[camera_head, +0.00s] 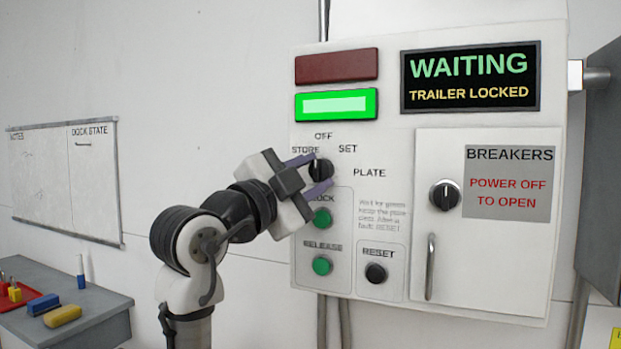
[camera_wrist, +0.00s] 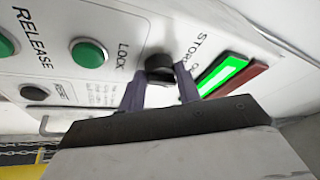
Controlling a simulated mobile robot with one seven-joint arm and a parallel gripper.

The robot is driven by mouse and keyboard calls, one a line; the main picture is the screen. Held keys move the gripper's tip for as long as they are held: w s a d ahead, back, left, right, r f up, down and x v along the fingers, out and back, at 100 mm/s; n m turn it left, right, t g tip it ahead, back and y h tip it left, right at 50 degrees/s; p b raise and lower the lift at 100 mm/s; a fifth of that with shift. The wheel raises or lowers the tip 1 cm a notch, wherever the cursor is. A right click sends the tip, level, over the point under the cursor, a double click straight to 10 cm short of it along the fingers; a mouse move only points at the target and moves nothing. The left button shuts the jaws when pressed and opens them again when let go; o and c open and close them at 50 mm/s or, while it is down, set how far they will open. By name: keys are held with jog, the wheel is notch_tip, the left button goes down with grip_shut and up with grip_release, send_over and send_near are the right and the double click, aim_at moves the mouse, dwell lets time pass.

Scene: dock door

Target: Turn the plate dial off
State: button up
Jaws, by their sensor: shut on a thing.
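The plate dial (camera_head: 321,171) is a black knob on the white control panel (camera_head: 300,240), with the labels STORE, OFF, SET and PLATE around it. My gripper (camera_head: 311,173) has its two grey fingers on either side of the dial and is shut on it. In the wrist view the dial (camera_wrist: 159,68) shows between the fingertips (camera_wrist: 160,86). The gripper covers part of the dial in the head view. I cannot tell which label the dial points to.
Green LOCK (camera_head: 321,218) and RELEASE (camera_head: 322,265) buttons sit below, with a black RESET button (camera_head: 375,273). The breaker door (camera_head: 500,260) has its own knob (camera_head: 444,195) and handle. A lit green lamp (camera_head: 337,104) and a WAITING sign (camera_head: 470,78) are above. A bench (camera_head: 100,310) stands left.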

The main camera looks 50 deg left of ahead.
dwell(0.4)
jog(key=o, duration=1)
jog(key=b+v, duration=0.4)
jog(key=v, duration=0.9)
jog(key=shift+s+d, duration=0.1)
jog(key=shift+s, duration=0.3)
